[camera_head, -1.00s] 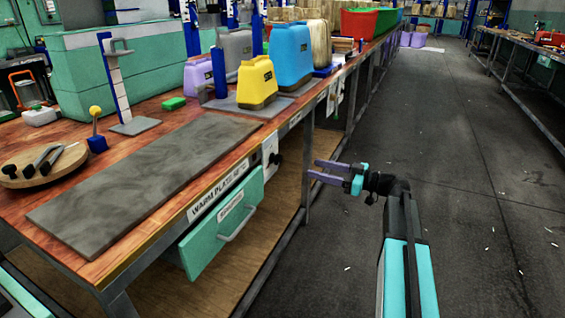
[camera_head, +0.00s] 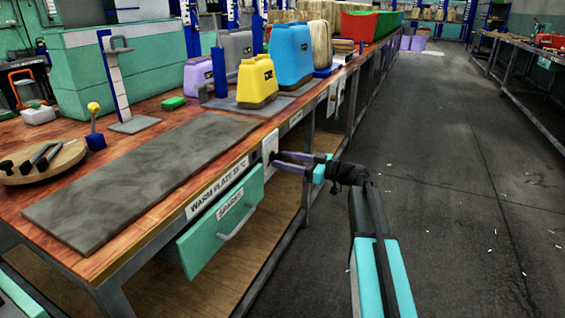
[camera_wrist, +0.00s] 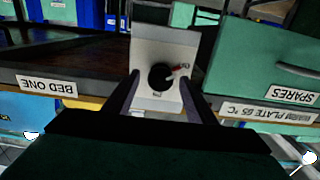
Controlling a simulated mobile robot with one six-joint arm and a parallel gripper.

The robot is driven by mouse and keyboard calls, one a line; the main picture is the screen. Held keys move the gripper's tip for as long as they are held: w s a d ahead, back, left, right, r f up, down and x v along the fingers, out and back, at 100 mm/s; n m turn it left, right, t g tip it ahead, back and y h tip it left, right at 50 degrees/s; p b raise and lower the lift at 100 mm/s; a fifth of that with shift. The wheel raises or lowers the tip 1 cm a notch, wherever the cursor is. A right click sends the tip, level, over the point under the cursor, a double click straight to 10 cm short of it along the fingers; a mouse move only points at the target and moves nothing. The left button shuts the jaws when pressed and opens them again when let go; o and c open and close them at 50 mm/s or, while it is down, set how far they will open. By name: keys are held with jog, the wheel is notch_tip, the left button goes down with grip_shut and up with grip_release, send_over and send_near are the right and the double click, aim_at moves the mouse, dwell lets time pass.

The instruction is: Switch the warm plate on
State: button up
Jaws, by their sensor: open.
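The warm plate (camera_head: 140,180) is a long grey slab lying on the wooden bench, with a "WARM PLATE" label on the bench edge. Beside the label is a pale switch panel (camera_head: 269,145) with a black rotary knob (camera_wrist: 160,76). In the wrist view, which looks upside down, the knob's red mark points up and right toward small text that I cannot read surely. My gripper (camera_head: 274,160) is open at the panel. In the wrist view its fingers (camera_wrist: 158,82) stand either side of the knob; whether they touch it I cannot tell. In the head view they mostly hide the knob.
A green "SPARES" drawer (camera_head: 225,222) hangs partly open just left of the panel. A "BED ONE" label (camera_wrist: 47,86) shows in the wrist view. Yellow (camera_head: 256,80) and blue (camera_head: 291,55) jugs stand on the bench. The aisle floor (camera_head: 450,180) to the right is free.

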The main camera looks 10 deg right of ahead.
jog(key=shift+w+a, duration=0.25)
jog(key=shift+a, duration=0.15)
jog(key=c, duration=0.9)
jog(key=shift+a, duration=0.25)
jog(key=shift+c, duration=0.7)
jog(key=shift+d, duration=0.25)
